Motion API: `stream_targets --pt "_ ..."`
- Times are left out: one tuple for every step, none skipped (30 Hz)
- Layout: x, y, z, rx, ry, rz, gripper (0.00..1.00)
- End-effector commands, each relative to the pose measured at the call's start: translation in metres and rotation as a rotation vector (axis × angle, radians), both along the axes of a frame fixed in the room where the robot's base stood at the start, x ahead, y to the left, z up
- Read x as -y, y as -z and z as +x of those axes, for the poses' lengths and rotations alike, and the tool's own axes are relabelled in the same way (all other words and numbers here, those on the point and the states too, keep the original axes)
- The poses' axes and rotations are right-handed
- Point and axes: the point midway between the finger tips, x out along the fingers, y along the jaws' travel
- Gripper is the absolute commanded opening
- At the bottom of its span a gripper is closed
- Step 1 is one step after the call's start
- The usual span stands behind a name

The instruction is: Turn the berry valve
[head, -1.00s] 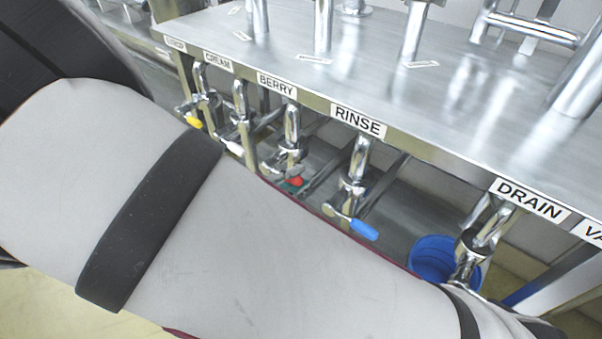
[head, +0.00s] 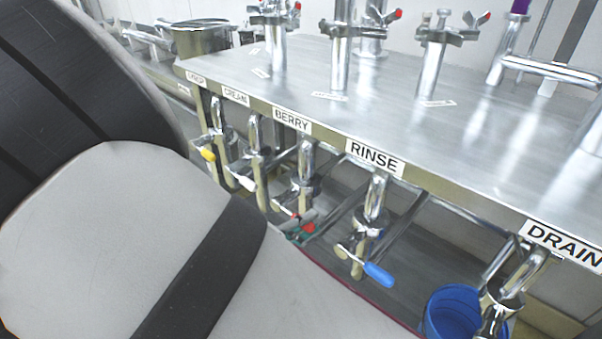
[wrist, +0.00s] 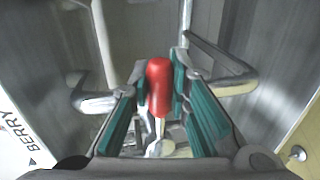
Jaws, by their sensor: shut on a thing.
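The berry valve (head: 305,182) is a metal valve under the bench edge, below the BERRY label (head: 292,121). In the wrist view its red handle (wrist: 159,88) stands between the two teal finger pads of my gripper (wrist: 160,80). My gripper is shut on this handle. In the head view only a small teal and red bit of the gripper and handle (head: 304,230) shows by the valve; my arm covers the rest. The BERRY label also shows at the left of the wrist view (wrist: 22,130).
The rinse valve with a blue handle (head: 378,274) hangs just right of the berry valve. A white handle (head: 243,182) and a yellow handle (head: 207,153) are to the left. A blue bucket (head: 452,312) stands below the DRAIN label. The metal bench top (head: 450,130) lies above.

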Motion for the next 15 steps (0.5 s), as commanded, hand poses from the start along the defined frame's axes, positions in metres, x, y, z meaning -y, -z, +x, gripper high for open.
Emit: stream_targets --pt "-0.0007 0.0012 -0.0004 -0.002 -0.001 0.002 0.21" --pt "-0.0007 0.0012 -0.0004 -0.002 -0.001 0.002 0.28" --pt "-0.0007 0.0011 -0.0004 -0.002 -0.001 0.002 0.37" --pt "-0.0007 0.0011 -0.0004 -0.002 -0.001 0.002 0.38" --pt "-0.0006 0.001 -0.0003 -0.002 -0.001 0.002 0.38" --pt "-0.0005 0.0008 -0.0003 -0.001 -0.001 0.002 0.38" --pt "-0.0004 0.0007 -0.0002 -0.001 -0.001 0.002 0.38" --pt "-0.0004 0.0006 -0.0002 -0.001 -0.001 0.002 0.38" --pt "-0.0003 0.0006 -0.0002 -0.001 0.0 0.001 0.38" --pt "-0.0003 0.0005 -0.0001 -0.001 0.0 0.001 0.38" --pt "-0.0003 0.0004 -0.0001 -0.001 0.0 0.001 0.38" --pt "-0.0006 0.0004 -0.0003 -0.001 -0.001 0.001 0.38" --pt "-0.0013 0.0002 -0.0008 -0.001 -0.001 0.001 0.38" --pt "-0.0022 -0.0001 -0.0017 -0.001 -0.001 0.001 0.38" --pt "-0.0043 -0.0007 -0.0033 0.0 -0.002 0.001 0.38"
